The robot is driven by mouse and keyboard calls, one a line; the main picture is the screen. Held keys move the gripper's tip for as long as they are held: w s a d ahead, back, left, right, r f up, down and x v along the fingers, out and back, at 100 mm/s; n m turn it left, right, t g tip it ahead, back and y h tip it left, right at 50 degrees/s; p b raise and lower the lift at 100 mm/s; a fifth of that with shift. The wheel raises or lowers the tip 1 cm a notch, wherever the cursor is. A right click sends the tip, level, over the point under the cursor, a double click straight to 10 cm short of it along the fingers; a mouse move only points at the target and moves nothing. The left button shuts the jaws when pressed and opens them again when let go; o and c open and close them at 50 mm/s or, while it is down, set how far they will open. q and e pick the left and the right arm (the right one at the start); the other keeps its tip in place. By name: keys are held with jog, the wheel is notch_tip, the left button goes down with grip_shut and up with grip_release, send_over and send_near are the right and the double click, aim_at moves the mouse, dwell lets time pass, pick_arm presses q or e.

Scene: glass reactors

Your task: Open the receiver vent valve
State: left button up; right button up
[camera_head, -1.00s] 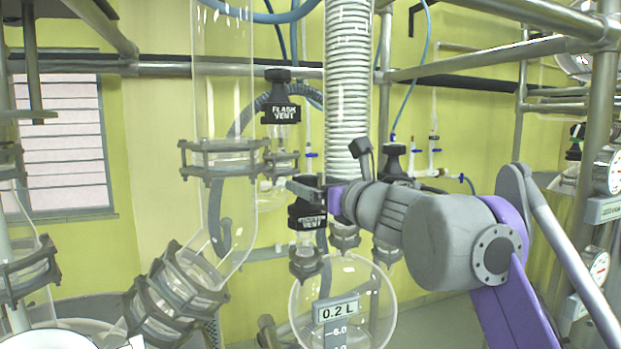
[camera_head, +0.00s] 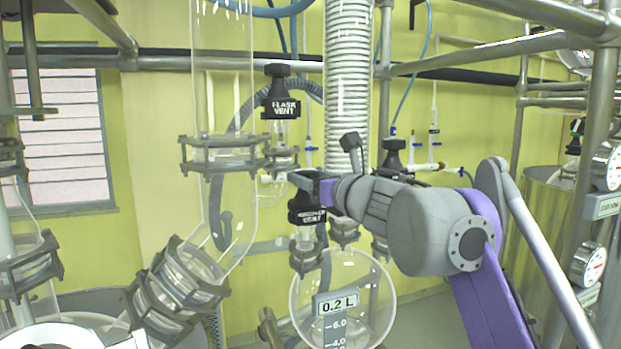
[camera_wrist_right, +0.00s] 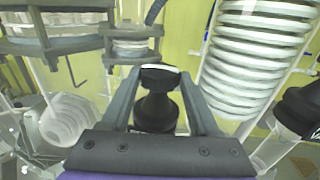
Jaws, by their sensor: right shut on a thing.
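The receiver vent valve (camera_head: 306,212) is a black knob with a white-lettered label, partly hidden by the gripper, on a glass neck above the round receiver flask (camera_head: 343,290). My right gripper (camera_head: 302,181) comes in from the right at the knob's top and is shut on it. In the right wrist view the black knob (camera_wrist_right: 157,105) stands between the two grey fingers of the right gripper (camera_wrist_right: 160,75). The flask carries a "0.2 L" readout and a printed scale. My left gripper is not in view.
The similar flask vent knob (camera_head: 281,95) is above and behind. A glass column (camera_head: 224,100) stands left, and a coiled condenser (camera_head: 348,90) rises behind the gripper. Metal rails (camera_head: 480,55) cross the upper right, with gauges (camera_head: 606,165) at the far right.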

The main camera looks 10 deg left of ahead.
jog(key=shift+r, duration=0.1)
jog(key=shift+c, duration=0.2)
jog(key=n+g+y+p, duration=0.3)
jog(key=g, duration=0.1)
jog(key=shift+w+d+r, duration=0.3)
jog(key=shift+w, duration=0.1)
jog(key=shift+w+f+n+g+y+p, duration=0.1)
jog(key=shift+f+n+g+y+p, duration=0.2)
jog(key=shift+n+g+y, duration=0.45)
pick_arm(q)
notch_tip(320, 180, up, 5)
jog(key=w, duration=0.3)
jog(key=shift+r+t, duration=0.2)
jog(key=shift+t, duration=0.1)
pick_arm(e)
jog(key=shift+g, duration=0.35)
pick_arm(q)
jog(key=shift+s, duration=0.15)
pick_arm(e)
jog(key=o, duration=1.4)
jog(key=shift+s, duration=0.2)
jog(key=shift+w, duration=0.1)
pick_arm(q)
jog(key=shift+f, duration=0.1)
pick_arm(e)
jog(key=shift+f, duration=0.1)
